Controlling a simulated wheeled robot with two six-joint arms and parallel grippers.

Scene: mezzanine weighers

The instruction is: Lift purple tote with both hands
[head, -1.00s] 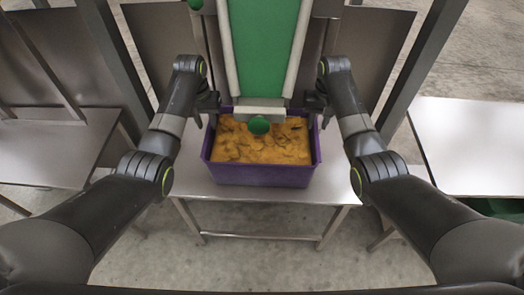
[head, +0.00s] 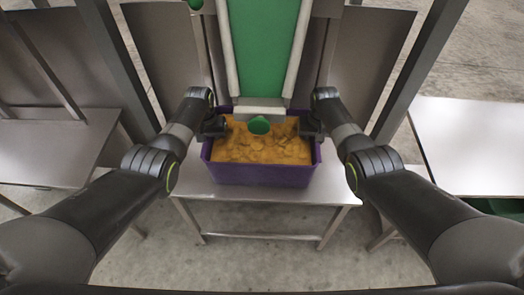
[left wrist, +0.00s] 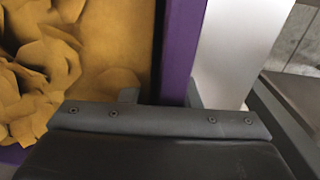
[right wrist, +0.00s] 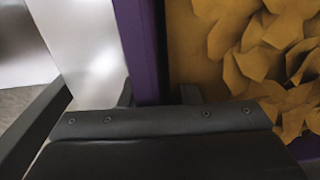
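A purple tote (head: 262,176), filled with orange-yellow flat pieces (head: 262,150), stands on a grey table. My left gripper (head: 216,127) is at the tote's left wall and my right gripper (head: 311,127) at its right wall, both toward the far end. In the left wrist view the purple wall (left wrist: 181,50) runs between two fingers, with a small gap to the inner finger. In the right wrist view the wall (right wrist: 139,50) likewise lies between the fingers, with a gap on the inner side. Both grippers look open around the walls; the fingertips are partly hidden.
A green conveyor belt (head: 265,50) ends just above the tote's far side, with a green round part (head: 259,125) over the contents. The grey table (head: 325,190) has bare room beside the tote. Other tables stand left (head: 50,155) and right (head: 470,140).

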